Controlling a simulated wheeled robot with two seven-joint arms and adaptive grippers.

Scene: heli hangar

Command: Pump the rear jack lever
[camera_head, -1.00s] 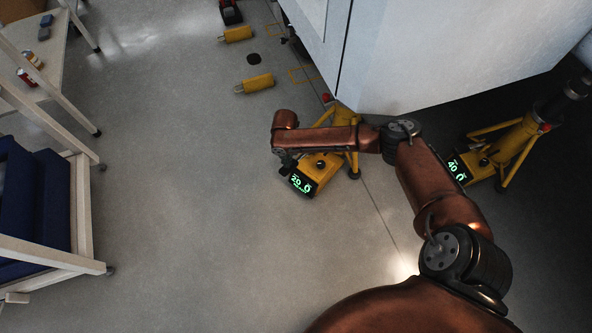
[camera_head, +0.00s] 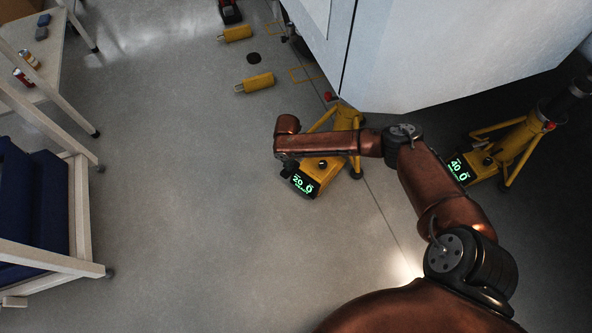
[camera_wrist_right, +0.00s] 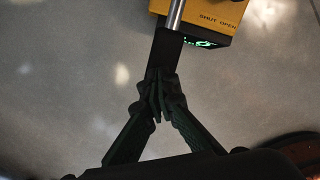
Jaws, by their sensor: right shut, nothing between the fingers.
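A yellow jack (camera_head: 322,168) with a green-lit display reading 20 and 0 stands on the floor under the white body's corner. In the right wrist view its yellow housing (camera_wrist_right: 213,12) is marked "SHUT OPEN". Its lever is a metal rod with a black grip (camera_wrist_right: 167,47), reaching down towards my fingers. My right gripper (camera_head: 287,166) is over the jack's near left end, small and dark. In the right wrist view my right gripper (camera_wrist_right: 160,83) is shut and empty, its fingertips overlapping the grip's lower end; contact is unclear. My left gripper is out of view.
A second yellow jack (camera_head: 513,145), displaying 40, stands to the right. The white body (camera_head: 430,55) overhangs both. Yellow cylinders (camera_head: 256,83) lie farther back. A wooden-framed cart (camera_head: 50,258) and a table with cans stand left. The floor between is clear.

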